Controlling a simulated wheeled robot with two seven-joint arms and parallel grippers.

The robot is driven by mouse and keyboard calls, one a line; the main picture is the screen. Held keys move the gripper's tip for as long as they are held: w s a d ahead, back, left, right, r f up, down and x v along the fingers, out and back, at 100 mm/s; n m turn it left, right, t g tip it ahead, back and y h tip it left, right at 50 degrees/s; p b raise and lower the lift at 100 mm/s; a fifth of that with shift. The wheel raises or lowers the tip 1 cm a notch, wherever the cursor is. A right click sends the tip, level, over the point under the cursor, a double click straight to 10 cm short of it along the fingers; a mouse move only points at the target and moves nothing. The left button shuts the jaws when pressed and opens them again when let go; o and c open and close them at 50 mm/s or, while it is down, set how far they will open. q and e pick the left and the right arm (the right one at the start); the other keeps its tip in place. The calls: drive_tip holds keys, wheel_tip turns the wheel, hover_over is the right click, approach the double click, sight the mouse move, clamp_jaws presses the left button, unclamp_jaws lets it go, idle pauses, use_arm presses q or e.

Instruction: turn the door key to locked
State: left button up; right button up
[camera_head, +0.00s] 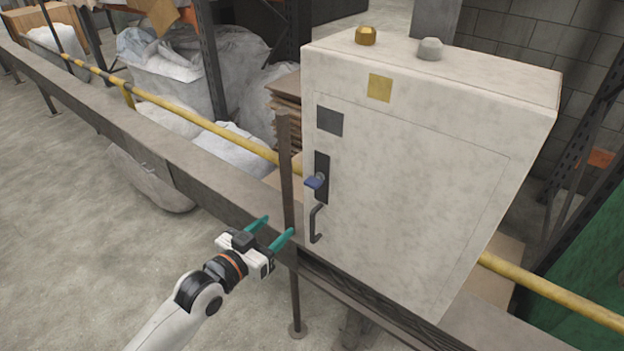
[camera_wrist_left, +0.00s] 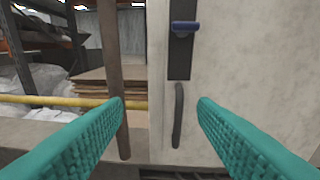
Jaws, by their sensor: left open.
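A blue door key (camera_head: 315,181) sits in a dark lock plate (camera_head: 322,165) on the left part of a pale cabinet's front. In the left wrist view the key (camera_wrist_left: 186,28) shows at the top, its blue bow lying level. A dark curved door handle (camera_head: 315,224) is below the key; it also shows in the left wrist view (camera_wrist_left: 178,115). My left gripper (camera_head: 269,226) is open and empty, with teal fingers. It is to the left of the handle and lower than the key, apart from both. My right gripper is not in view.
A thin brown post (camera_head: 287,180) rises just left of the cabinet, close to my left fingers. A yellow bar (camera_head: 200,120) runs behind it. Wrapped bags (camera_head: 170,70) and shelving fill the back left. The floor at front left is clear.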

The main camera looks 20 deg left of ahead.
use_arm(q)
drive_tip(key=t+h, duration=0.1)
approach(309, 185)
drive_tip(key=m, duration=0.1)
drive_tip(key=shift+h, duration=0.3)
drive_tip(key=p+x, duration=0.2)
drive_tip(key=x, duration=0.9)
drive_tip(key=shift+w+a+f, duration=0.1)
drive_tip(key=shift+w+f, duration=0.05)
drive_tip(key=shift+w, duration=0.05)
drive_tip(key=shift+c, duration=0.2)
drive_tip(key=c, duration=0.9)
drive_tip(key=shift+c, duration=0.2)
